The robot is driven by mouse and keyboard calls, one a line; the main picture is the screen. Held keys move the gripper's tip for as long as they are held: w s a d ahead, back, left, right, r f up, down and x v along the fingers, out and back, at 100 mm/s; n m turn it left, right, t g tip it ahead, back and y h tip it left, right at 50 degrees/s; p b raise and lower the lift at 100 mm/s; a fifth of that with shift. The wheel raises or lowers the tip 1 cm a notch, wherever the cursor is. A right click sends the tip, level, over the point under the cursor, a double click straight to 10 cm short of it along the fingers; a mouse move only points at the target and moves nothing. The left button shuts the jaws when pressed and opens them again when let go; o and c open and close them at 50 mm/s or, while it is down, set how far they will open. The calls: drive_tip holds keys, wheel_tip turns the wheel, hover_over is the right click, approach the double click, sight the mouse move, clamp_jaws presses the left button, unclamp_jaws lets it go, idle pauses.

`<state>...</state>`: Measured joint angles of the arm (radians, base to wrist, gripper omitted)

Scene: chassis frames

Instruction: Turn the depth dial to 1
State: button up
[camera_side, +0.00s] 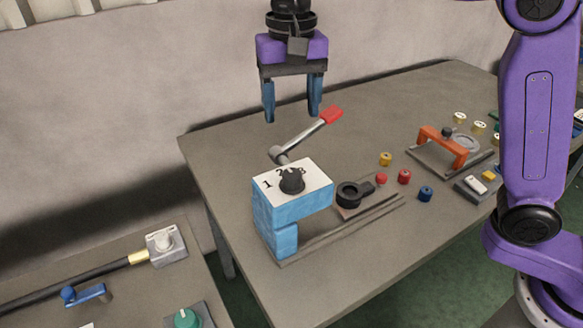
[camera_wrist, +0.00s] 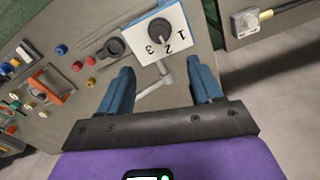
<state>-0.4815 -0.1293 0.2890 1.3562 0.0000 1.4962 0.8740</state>
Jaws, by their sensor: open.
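The depth dial (camera_side: 292,181) is a dark round knob on a white plate (camera_side: 315,178) on top of a blue block-shaped device (camera_side: 290,212). The plate carries the numbers 1, 2 and 3; the 1 shows clearly at the left, and the knob partly covers the others in the side view. In the wrist view the dial (camera_wrist: 160,29) is near the top, with 1, 2 and 3 around it. I cannot tell which number it points at. My gripper (camera_side: 292,113) is open and empty, above and behind the device, apart from the dial. Its blue fingers also show in the wrist view (camera_wrist: 163,84).
A lever with a red handle (camera_side: 331,115) rises behind the dial, below my gripper. A black ring (camera_side: 349,194) lies right of the device, with several coloured knobs beyond. An orange bridge-shaped piece (camera_side: 442,143) stands farther right. A second table with a grey box (camera_side: 166,245) is lower left.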

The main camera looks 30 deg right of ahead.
sight(291, 172)
wheel_tip(291, 172, down, 14)
idle(0.5)
drive_tip(key=c, duration=1.1)
